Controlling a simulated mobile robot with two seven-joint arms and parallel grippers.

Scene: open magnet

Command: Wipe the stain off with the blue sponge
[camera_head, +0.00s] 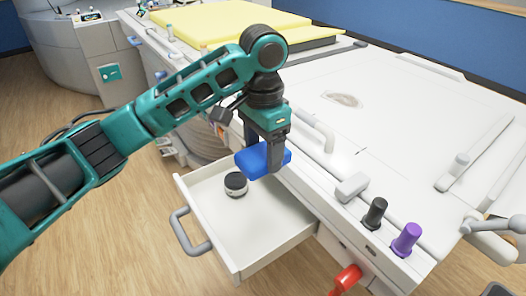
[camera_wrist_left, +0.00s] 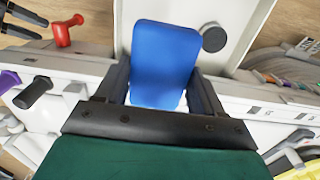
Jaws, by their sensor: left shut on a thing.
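My left gripper (camera_head: 266,150) is shut on the blue sponge (camera_head: 256,161), which hangs over the inner part of an open white drawer, close to the table's front edge. In the left wrist view the sponge (camera_wrist_left: 165,55) sits between the two dark fingers. The stain (camera_head: 342,100) is a faint brownish-grey patch on the white tabletop (camera_head: 400,125), behind and to the right of the gripper, apart from the sponge. Two dark, parted fingers at the top left of the wrist view look like my right gripper (camera_wrist_left: 44,29), empty; it is not seen in the head view.
The open drawer (camera_head: 205,215) holds a round black-and-white object (camera_head: 236,184). Yellow pads (camera_head: 225,22) lie at the back left.

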